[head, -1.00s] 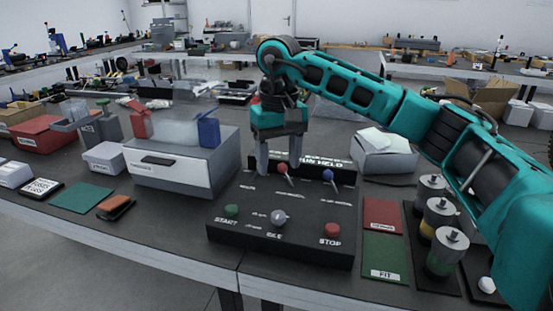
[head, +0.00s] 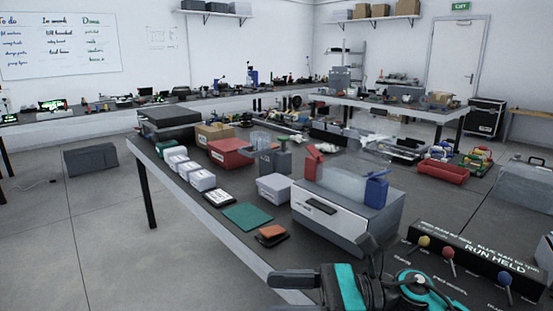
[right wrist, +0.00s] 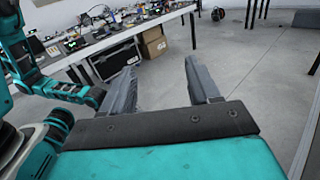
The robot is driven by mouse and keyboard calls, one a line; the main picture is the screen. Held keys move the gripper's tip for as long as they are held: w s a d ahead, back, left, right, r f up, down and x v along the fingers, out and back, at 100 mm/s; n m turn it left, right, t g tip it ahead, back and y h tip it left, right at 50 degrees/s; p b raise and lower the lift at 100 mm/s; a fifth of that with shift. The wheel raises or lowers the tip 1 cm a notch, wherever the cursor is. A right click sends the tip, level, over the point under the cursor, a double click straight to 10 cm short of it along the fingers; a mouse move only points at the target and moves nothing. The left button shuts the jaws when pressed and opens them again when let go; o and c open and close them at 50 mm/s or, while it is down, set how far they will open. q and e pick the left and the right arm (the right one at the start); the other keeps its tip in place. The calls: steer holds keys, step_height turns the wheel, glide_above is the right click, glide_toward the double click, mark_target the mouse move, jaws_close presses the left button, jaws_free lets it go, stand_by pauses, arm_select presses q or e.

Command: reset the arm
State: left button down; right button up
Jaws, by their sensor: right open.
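My right gripper (right wrist: 164,78) shows in the right wrist view with its two grey fingers spread apart and nothing between them. Bare floor and a far bench lie beyond the fingers. In the head view, teal and dark links of my arm fill the bottom, below the white box and left of the control panel. The black control panel (head: 464,272) stands at the bottom right, with yellow, red and blue levers and the words RUN HELD. Its front part is hidden or out of frame. My left gripper does not show clearly.
A white box with a grey top (head: 335,215) stands on the workbench, beside a green mat (head: 248,216) and a brown-orange block (head: 272,235). A red bin (head: 231,152) and small white boxes (head: 201,180) stand farther back.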

steer(key=w+d+f+m+t+h+p, duration=0.1)
steer(key=d+f+m+t+h, duration=0.3)
steer(key=m, duration=0.7)
steer(key=d+f+m+t+h, duration=0.1)
steer(key=m+t, duration=0.6)
steer(key=m, duration=0.4)
steer(key=w+d+f+m+t+h+p, duration=0.1)
steer(key=d+f+m+t+h, duration=0.3)
steer(key=m, duration=0.7)
steer(key=s+d+f+m+g+h, duration=0.2)
steer(key=s+d+f+m+h, duration=0.1)
steer(key=s+f+m, duration=0.3)
steer(key=s+d+f+m+g+h, duration=0.2)
steer(key=s+d+f+m+h, duration=0.2)
steer(key=s+f+m, duration=0.3)
step_height(320, 180, down, 3)
steer(key=m, duration=0.4)
steer(key=shift+s+m+g, duration=0.2)
steer(key=shift+m+g, duration=0.1)
steer(key=shift+m, duration=0.1)
steer(key=shift+d, duration=0.1)
steer(key=shift+p, duration=0.3)
